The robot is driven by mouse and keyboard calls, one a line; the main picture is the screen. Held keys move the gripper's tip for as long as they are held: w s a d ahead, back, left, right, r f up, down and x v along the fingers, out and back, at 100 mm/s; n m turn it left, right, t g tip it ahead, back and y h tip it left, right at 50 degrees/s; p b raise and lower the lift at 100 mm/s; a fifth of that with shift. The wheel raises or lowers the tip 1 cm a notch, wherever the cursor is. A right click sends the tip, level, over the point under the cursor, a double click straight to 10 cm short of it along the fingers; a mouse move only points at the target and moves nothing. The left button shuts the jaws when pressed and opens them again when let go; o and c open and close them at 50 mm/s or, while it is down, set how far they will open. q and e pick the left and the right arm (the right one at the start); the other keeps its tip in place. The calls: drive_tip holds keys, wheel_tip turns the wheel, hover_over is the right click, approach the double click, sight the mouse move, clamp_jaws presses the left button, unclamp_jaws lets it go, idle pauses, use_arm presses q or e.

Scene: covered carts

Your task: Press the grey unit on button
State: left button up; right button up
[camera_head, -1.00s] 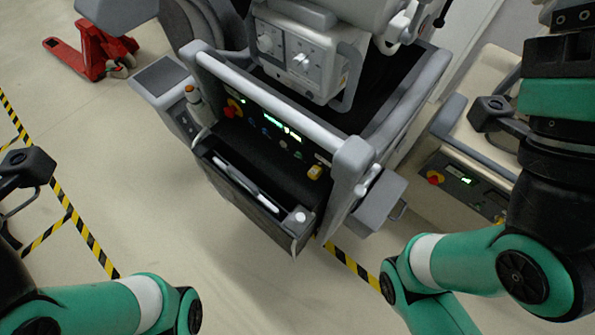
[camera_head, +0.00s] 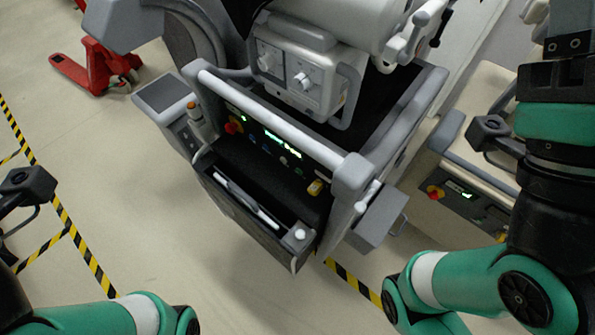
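The grey unit (camera_head: 353,170) stands upper centre, with a light grey handle bar across its front. Its dark front panel (camera_head: 232,107) sits behind that bar. The panel carries a red and yellow knob (camera_head: 233,126), lit green displays (camera_head: 283,146), several small buttons and a yellow piece (camera_head: 315,187). The button labels are too small to read. My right arm (camera_head: 555,125) rises at the right edge and my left arm (camera_head: 100,318) shows at the lower left. Their gripper fingers are outside the picture. No part of either arm touches the unit.
An open dark bin (camera_head: 240,212) juts from the unit's front. A cream cart (camera_head: 482,88) with its own panel and red-yellow knob (camera_head: 434,192) stands at right, partly behind my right arm. A red pallet jack (camera_head: 100,68) is at upper left. The floor lower centre is clear.

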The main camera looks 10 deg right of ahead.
use_arm(q)
clamp_jaws()
idle(1.3)
